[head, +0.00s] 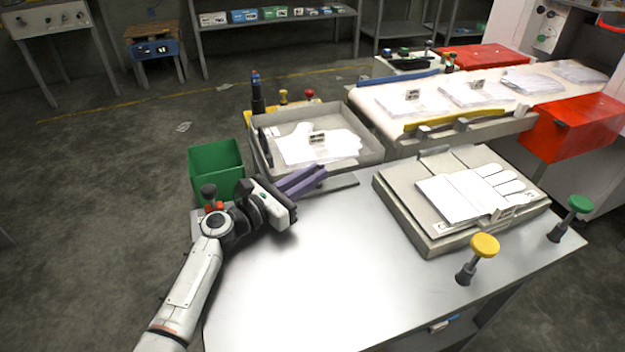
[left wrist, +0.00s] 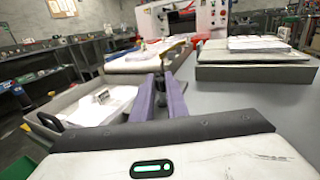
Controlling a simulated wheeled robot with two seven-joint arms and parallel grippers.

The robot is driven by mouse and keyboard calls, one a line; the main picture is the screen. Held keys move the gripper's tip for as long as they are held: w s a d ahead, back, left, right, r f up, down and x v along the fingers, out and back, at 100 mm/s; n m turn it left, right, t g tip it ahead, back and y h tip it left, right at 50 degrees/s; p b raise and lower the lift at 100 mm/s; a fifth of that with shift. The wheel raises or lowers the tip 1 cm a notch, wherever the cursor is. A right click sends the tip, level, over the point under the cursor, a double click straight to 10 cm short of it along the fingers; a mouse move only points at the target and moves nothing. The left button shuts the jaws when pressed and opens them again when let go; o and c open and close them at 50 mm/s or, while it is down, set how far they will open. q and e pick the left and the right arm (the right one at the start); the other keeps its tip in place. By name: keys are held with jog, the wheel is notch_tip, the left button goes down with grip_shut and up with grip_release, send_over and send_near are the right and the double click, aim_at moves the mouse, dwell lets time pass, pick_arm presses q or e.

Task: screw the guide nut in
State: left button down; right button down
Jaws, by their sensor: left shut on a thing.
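My left gripper (head: 318,176) has purple fingers and reaches over the back left edge of the steel table (head: 290,290). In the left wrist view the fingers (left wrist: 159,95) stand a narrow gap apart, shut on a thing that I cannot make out. I cannot pick out the guide nut for certain. A yellow knob (head: 485,246) and a green knob (head: 579,204) stand on short posts at the table's right side. A dark knob with a red band (head: 209,195) shows beside my left wrist. My right gripper is not in view.
A grey flat fixture (head: 408,222) with a white glove shape occupies the table's right half. A conveyor (head: 375,97) runs behind. The table's front left is clear.

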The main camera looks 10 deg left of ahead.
pick_arm(q)
jog(key=shift+r+m+h, duration=0.1)
jog(key=shift+m+h, duration=0.2)
jog(key=shift+h, duration=0.1)
jog(key=c, duration=1.7)
grip_release()
jog(key=shift+c, duration=0.2)
jog(key=v, duration=1)
jog(key=shift+a+r+p, duration=0.1)
jog(key=shift+p, duration=0.2)
